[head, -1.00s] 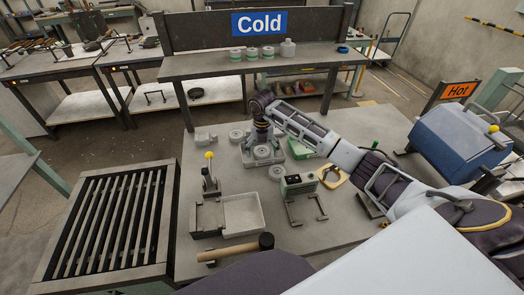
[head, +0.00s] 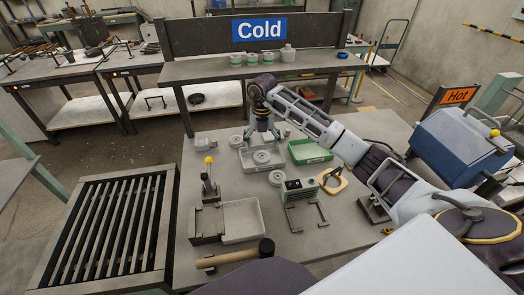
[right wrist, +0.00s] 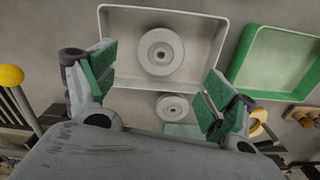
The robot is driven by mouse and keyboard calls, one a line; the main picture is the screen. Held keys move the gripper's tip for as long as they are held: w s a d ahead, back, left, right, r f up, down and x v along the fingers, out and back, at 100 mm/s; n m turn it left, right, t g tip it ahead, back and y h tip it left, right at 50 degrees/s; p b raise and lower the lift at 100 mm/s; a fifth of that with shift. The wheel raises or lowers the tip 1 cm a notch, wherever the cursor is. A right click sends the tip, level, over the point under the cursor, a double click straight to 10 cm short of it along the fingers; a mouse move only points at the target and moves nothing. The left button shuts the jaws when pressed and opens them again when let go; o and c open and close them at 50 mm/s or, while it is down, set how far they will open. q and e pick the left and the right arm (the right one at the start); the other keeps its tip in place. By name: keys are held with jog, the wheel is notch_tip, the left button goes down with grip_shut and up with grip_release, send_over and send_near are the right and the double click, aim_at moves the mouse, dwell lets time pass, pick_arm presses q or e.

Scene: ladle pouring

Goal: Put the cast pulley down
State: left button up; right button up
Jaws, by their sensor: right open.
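A grey cast pulley (head: 261,157) lies flat in a shallow grey tray (head: 282,166) on the middle table. In the right wrist view the pulley (right wrist: 160,51) sits inside the tray (right wrist: 106,32), clear of its walls. My right gripper (head: 263,136) hangs above the tray, apart from the pulley. In the right wrist view its green-padded fingers (right wrist: 158,88) are spread wide with nothing between them. My left gripper is not seen.
Other grey discs lie near the tray, one in front (head: 277,178) and one at its left (head: 236,141). A green tray (head: 310,152) stands right of it. A yellow-knobbed lever (head: 209,175), a pale tray (head: 243,220) and a mallet (head: 235,254) are nearer.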

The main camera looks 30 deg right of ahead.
aim_at(262, 157)
jog(key=shift+r, duration=2.55)
jog(key=shift+s, duration=0.1)
